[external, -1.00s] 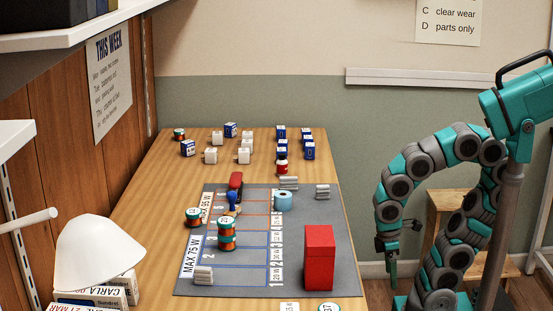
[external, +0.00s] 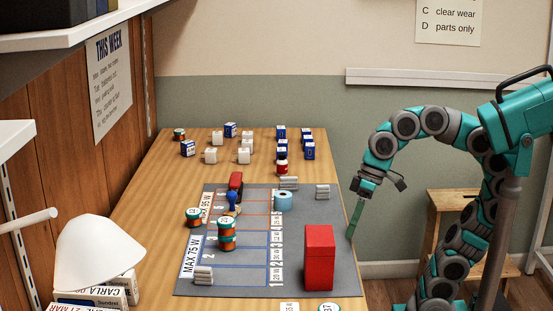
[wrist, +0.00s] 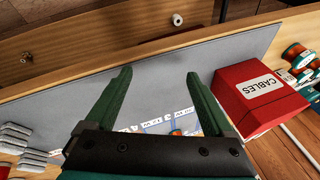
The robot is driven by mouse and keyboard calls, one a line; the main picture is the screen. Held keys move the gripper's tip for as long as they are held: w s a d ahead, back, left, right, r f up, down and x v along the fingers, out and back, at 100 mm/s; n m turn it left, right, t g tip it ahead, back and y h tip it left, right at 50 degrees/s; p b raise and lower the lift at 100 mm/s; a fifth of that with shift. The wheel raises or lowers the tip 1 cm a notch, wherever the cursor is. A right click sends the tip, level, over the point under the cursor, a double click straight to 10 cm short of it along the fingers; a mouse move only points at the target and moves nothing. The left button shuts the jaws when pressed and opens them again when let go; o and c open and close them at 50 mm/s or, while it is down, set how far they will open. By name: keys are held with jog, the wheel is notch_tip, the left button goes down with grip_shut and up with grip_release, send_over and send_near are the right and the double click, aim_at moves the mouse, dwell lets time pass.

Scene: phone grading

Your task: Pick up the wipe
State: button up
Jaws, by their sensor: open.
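My gripper (external: 354,222) is at the right edge of the table in the external view, beside the grey mat (external: 335,215). In the wrist view my gripper (wrist: 158,75) is open, with nothing between its two green fingers. No thing is plainly marked as the wipe. Small grey ribbed or folded pieces lie on the mat: one at the right (external: 322,191), one farther back (external: 288,183) and one at the front left (external: 203,275). Grey stacked pieces (wrist: 15,140) also show at the left of the wrist view. I cannot tell whether any is the wipe.
A red box (external: 319,258) stands at the mat's front right; it reads CABLES in the wrist view (wrist: 250,100). A blue roll (external: 283,201), striped spools (external: 226,235) and a red stapler-like thing (external: 236,181) stand on the mat. Several small boxes (external: 245,155) fill the table's back.

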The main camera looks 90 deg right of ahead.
jog(key=w+d+r+h+b, duration=0.1)
jog(key=w+d+r+b, duration=0.1)
jog(key=w+d+r, duration=0.3)
jog(key=w+d+h+b, duration=0.1)
jog(key=w+d+h, duration=0.15)
jog(key=w, duration=0.55)
jog(key=m+g+h+p, duration=0.2)
jog(key=m+g+h, duration=0.15)
jog(key=m, duration=1.05)
send_over(324, 187)
jog(key=a, duration=0.2)
jog(key=shift+x, duration=3.7)
jog(key=shift+s+a, duration=0.15)
grip_shut()
jog(key=shift+r, duration=4.95)
